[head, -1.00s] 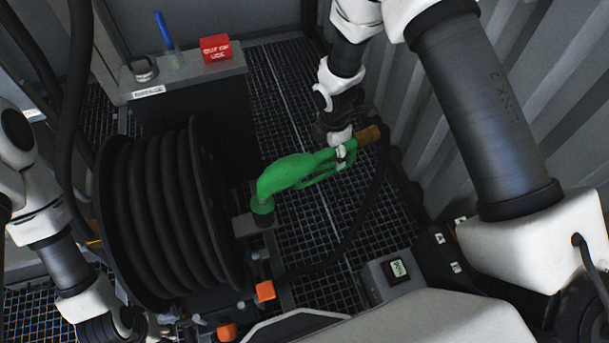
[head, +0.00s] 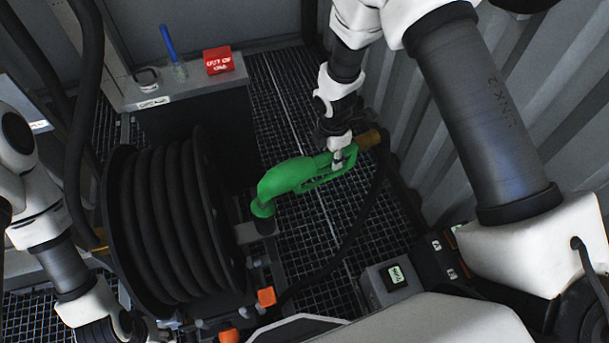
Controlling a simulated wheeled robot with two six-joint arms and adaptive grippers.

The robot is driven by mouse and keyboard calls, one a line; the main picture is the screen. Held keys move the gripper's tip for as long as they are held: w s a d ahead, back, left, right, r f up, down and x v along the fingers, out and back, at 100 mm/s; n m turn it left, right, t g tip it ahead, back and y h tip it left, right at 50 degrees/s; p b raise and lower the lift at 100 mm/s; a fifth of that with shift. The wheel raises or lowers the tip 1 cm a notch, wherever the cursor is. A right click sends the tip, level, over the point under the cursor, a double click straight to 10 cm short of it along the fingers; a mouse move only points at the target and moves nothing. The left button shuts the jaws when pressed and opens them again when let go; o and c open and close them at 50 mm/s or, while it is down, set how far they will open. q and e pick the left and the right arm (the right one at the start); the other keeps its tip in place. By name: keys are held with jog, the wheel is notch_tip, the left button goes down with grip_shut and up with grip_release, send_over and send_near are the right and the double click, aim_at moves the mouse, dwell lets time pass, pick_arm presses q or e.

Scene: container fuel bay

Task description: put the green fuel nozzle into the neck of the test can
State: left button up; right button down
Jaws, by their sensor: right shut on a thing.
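The green fuel nozzle (head: 290,178) lies in the middle of the head view, with its spout end pointing down at the left. Its green collar sits at a dark cup on a small grey bracket (head: 247,233) beside the hose reel; the spout tip is hidden. A black hose leaves its brown rear end at the right. My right gripper (head: 340,160) comes from above and is shut on the nozzle's handle. My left gripper (head: 150,330) is at the bottom left edge, and its fingers cannot be made out. I cannot make out the test can.
The black hose reel (head: 175,210) stands left of the nozzle. Behind it is a dark cabinet (head: 190,98) with a red sign block (head: 218,61) and a blue-handled tool on top. A corrugated wall is at the right. The grating floor between is open apart from the hose.

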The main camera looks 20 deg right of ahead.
notch_tip(320, 180, up, 9)
jog(key=p, duration=0.8)
jog(key=shift+f, duration=0.25)
